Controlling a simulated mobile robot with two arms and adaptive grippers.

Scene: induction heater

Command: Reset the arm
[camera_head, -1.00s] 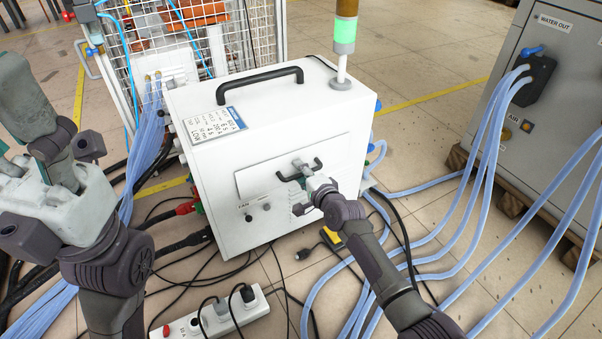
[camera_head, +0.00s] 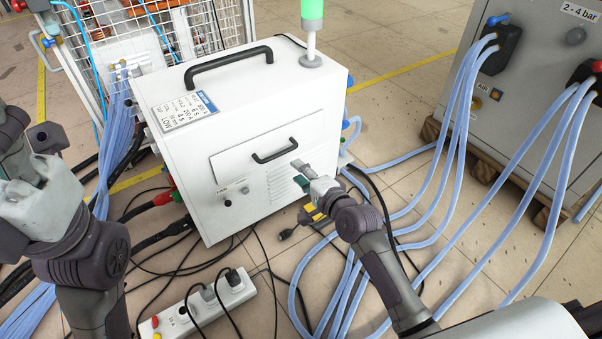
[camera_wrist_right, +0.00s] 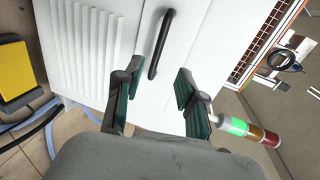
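My right gripper (camera_head: 298,173) is in front of the white heater cabinet (camera_head: 230,215), just right of and below the black drawer handle (camera_head: 274,151). In the right wrist view, its two green-padded fingers (camera_wrist_right: 157,98) stand apart with nothing between them. The handle (camera_wrist_right: 160,45) lies beyond the fingertips, and I see a gap to it. The drawer front looks flush with the cabinet. My left arm is at the left edge of the head view. Its gripper (camera_head: 30,150) is partly cut off, so its finger opening is unclear.
A grey cooling unit (camera_head: 530,110) on a wooden pallet stands at the right, with several blue hoses running from it. A power strip (camera_head: 198,306) and loose cables lie on the floor. A wire mesh cage (camera_head: 150,40) stands behind left. A green-lit signal lamp (camera_head: 312,12) tops the cabinet.

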